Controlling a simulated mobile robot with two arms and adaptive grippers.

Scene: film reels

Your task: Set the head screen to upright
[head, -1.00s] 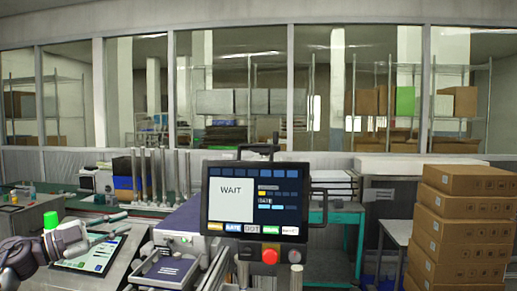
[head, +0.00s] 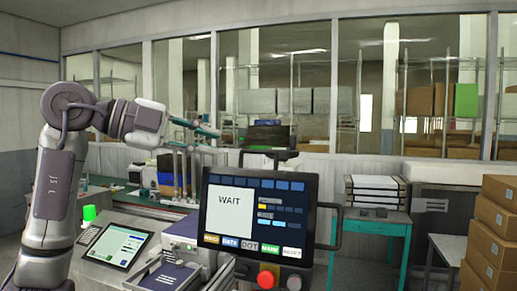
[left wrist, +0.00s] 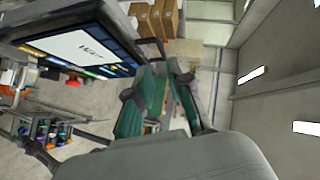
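The head screen (head: 257,217) is a dark-framed panel reading "WAIT", with rows of coloured buttons and a handle on its right side. Whether it leans back or stands upright I cannot tell for sure. It also shows at upper left in the left wrist view (left wrist: 85,48). My left gripper (head: 214,140) is raised behind and above the screen's upper left corner in the head view, apart from it. Its teal fingers (left wrist: 168,100) are spread and hold nothing. My right gripper is not in view.
A red button (head: 266,279) sits below the screen. A smaller tilted tablet (head: 118,245) is at left with a green lamp (head: 89,213) beside it. A dark bar (head: 268,155) rises behind the screen's top edge. Stacked boxes (head: 492,235) stand at right.

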